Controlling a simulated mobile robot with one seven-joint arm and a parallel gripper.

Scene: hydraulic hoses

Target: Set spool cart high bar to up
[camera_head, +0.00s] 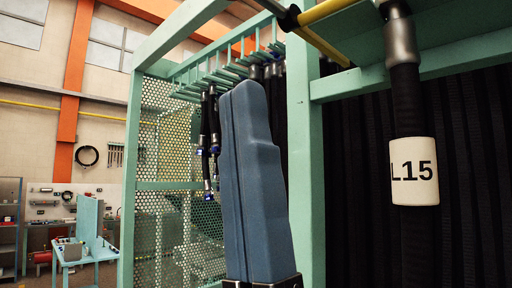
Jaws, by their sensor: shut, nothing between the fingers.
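My gripper (238,95) rises from the bottom centre, its two blue-grey fingers pressed together and pointing up. Nothing shows between them. A yellow bar (325,10) runs along the top of the green frame, with a black joint at its left end. A second, shaded yellow-brown bar (328,47) slants down to the right below it. I cannot tell for certain which is the high bar. My fingertips appear below and left of both bars, not touching them. The rest of the cart is cut off by the picture edge.
A green frame post (305,150) stands just right of my gripper. A hose with a white L15 tag (414,171) hangs at the right, before dark hoses. A perforated panel (160,225) and hanging hoses (210,140) are behind. A green workbench (85,255) is far left.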

